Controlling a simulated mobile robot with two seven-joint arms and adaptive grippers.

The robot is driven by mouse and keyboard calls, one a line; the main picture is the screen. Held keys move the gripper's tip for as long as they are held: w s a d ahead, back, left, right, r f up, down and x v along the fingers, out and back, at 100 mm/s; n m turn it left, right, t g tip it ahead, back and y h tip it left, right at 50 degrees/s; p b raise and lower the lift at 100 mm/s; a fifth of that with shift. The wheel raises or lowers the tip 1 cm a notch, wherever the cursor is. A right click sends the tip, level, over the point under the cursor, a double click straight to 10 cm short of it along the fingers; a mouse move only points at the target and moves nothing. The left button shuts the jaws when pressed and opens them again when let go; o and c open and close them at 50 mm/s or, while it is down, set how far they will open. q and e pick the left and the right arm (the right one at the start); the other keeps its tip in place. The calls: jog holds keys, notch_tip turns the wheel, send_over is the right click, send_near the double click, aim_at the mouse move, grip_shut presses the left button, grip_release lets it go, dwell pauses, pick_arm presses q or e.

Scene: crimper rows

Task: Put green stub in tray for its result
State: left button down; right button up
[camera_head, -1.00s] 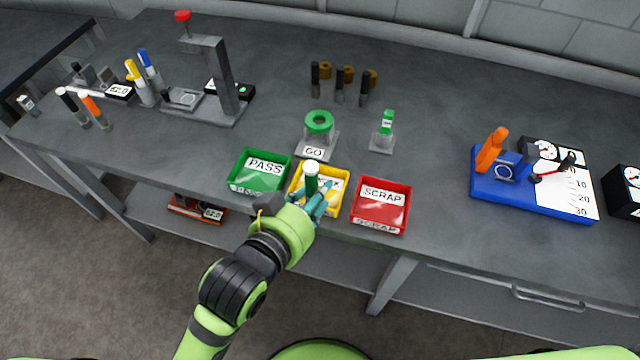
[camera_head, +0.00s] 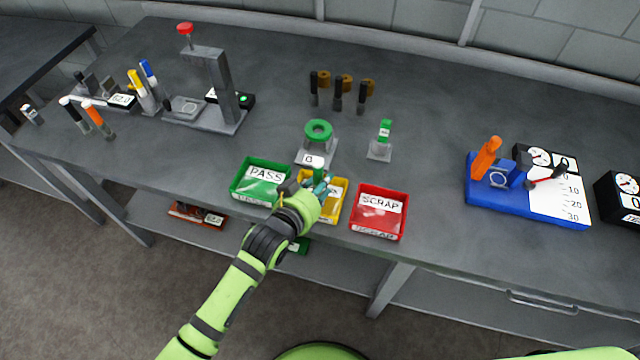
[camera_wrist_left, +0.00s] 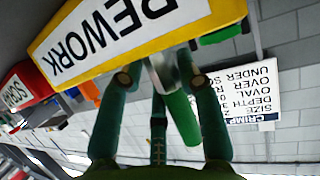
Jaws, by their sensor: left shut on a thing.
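My left gripper (camera_head: 320,187) is over the yellow tray (camera_head: 338,212) at the bench's front edge. It is shut on the green stub (camera_head: 318,172), which stands up between the fingers. In the left wrist view the green stub (camera_wrist_left: 183,115) with a silvery end shows between the teal fingers (camera_wrist_left: 160,110). The yellow tray's REWORK label (camera_wrist_left: 100,32) is close beyond them there. The green PASS tray (camera_head: 240,192) is left of the yellow one and the red SCRAP tray (camera_head: 378,218) is right of it. My right gripper is not in view.
Behind the trays stand a GO gauge with a green ring (camera_head: 318,130) and a small green-topped gauge (camera_head: 384,132). A press (camera_head: 222,85) is at the left, a blue dial fixture (camera_head: 500,200) at the right. The bench between the SCRAP tray and the fixture is clear.

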pick_arm(q)
jog(key=shift+f, duration=0.15)
jog(key=shift+f, duration=0.1)
jog(key=shift+f, duration=0.1)
jog(key=c, duration=1.1)
grip_release()
